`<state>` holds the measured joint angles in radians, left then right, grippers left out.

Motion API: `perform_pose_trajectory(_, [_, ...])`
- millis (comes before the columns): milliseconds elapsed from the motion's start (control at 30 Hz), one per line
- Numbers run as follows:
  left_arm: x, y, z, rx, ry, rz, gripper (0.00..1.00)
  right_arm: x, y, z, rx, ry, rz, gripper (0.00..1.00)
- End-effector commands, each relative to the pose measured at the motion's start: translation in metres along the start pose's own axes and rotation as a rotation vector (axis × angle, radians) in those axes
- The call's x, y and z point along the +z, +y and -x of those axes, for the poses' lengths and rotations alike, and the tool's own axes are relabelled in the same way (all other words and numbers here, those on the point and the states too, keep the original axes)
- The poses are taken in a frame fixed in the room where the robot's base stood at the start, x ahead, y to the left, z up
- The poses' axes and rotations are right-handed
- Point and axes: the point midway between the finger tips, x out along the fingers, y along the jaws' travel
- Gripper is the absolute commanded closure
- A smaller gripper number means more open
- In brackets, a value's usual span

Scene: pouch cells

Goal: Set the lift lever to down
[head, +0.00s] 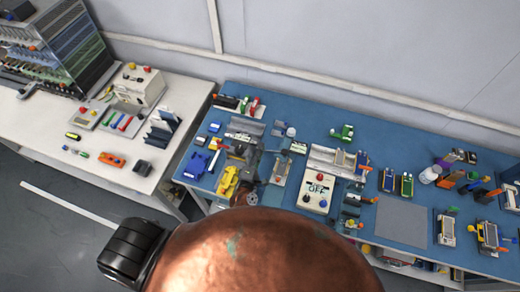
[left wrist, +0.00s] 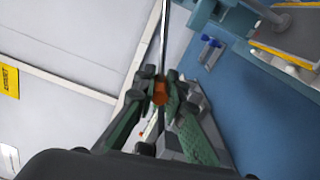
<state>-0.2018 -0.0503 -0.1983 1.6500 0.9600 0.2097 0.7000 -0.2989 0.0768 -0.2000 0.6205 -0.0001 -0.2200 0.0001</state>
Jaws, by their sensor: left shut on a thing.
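My left gripper (head: 240,152) shows small and dark over the left part of the blue table, partly hidden by my own arm. In the left wrist view my left gripper (left wrist: 162,92) has its green-padded fingers closed around a small orange-red piece (left wrist: 160,94). This piece looks like a knob or handle end; I cannot tell for sure that it is the lift lever. A thin dark rod (left wrist: 164,35) runs up from near the fingertips. The lever's up or down position cannot be read from these frames. My right gripper is not in view.
The blue table (head: 400,228) holds many small tools and fixtures. A white box marked OFF (head: 317,190) stands right of the gripper. A grey mat (head: 401,222) is bare. A white table (head: 60,128) stands at the left.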

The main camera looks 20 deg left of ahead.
Motion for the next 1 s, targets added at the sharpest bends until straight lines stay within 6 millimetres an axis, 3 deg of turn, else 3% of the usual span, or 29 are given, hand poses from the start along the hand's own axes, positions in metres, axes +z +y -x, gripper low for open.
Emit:
perform_pose_trajectory(400, [0.0, -0.0031, 0.0012, -0.005, 0.0, 0.008, 1.0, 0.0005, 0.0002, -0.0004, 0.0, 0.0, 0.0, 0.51])
perform_pose_trajectory(433, [0.0, -0.0031, 0.0012, -0.005, 0.0, 0.008, 0.88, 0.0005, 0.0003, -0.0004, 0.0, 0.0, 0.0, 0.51])
perform_pose_trajectory(667, [0.0002, -0.0022, 0.0007, -0.003, 0.0, 0.007, 0.72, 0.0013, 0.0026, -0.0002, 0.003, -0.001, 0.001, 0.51])
perform_pose_trajectory(1000, [0.0001, -0.0015, 0.0038, -0.002, 0.0, 0.006, 0.71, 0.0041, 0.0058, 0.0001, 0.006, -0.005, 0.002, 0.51])
